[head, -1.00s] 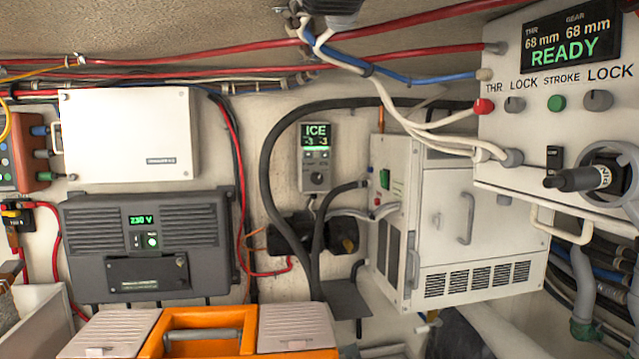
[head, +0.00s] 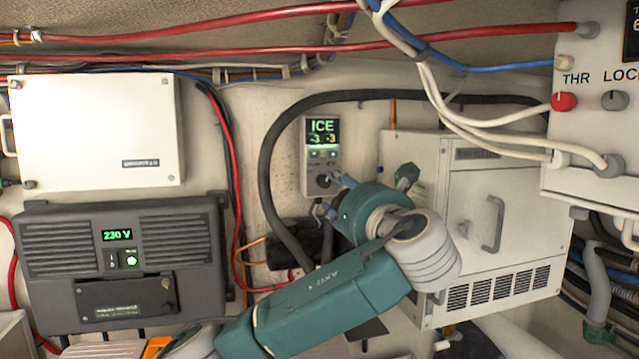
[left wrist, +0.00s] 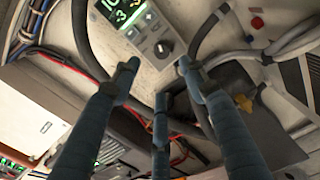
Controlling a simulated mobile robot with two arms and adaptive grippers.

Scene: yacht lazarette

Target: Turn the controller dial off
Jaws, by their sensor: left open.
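The controller (head: 308,160) is a small pale panel on the back wall with a green display reading ICE. Its dark round dial (head: 323,180) sits low on its face. The dial (left wrist: 163,48) shows clearly in the left wrist view, with small buttons beside it. My left gripper (head: 338,190) is just at the lower right of the dial in the head view. In the left wrist view its blue fingers (left wrist: 158,78) are spread open and empty, with the dial beyond and between the two upper fingertips. I cannot tell whether any finger touches the controller. My right gripper is not in view.
A thick black hose (head: 268,165) curves left of and above the controller. A white cabinet (head: 520,200) stands to the right. A dark grey 230 V unit (head: 60,290) and a white box (head: 95,125) are on the left. Red cables (head: 460,47) cross above.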

